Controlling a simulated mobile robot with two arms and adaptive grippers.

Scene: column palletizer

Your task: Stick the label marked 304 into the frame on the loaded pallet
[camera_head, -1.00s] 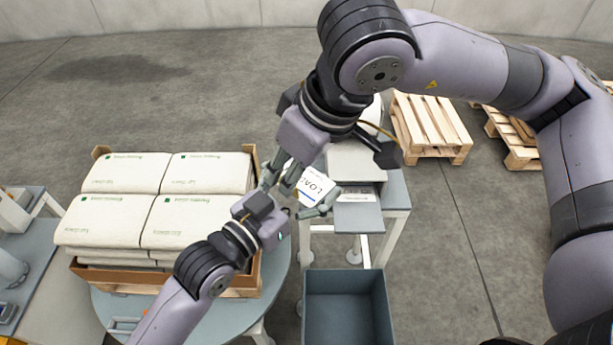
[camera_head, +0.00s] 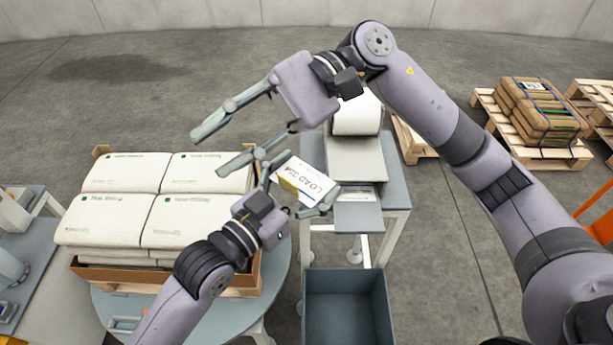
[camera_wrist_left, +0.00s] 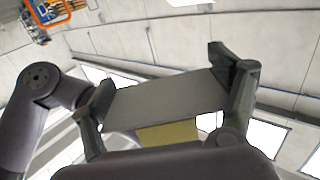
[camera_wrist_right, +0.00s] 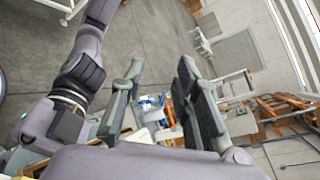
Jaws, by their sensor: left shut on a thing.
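The white label (camera_head: 308,180) reads LOAD and a number that looks like 304. My left gripper (camera_head: 298,192) is shut on it and holds it raised, between the sack stack and the printer table. In the left wrist view the label's grey back (camera_wrist_left: 170,98) spans between both fingers, with a yellow part (camera_wrist_left: 168,133) below. My right gripper (camera_head: 212,152) is open and empty, above the white sacks, left of the label; its fingers (camera_wrist_right: 160,95) are apart. A loaded pallet (camera_head: 545,158) at the right carries strapped brown sacks (camera_head: 535,112) with a small white patch (camera_head: 533,86) on top.
White sacks (camera_head: 110,218) sit in a brown tray on a round table (camera_head: 275,290). A table (camera_head: 396,190) with a printer-like machine (camera_head: 355,160) stands behind the label. A grey bin (camera_head: 345,272) is below. More pallets stand at the right; open floor lies between.

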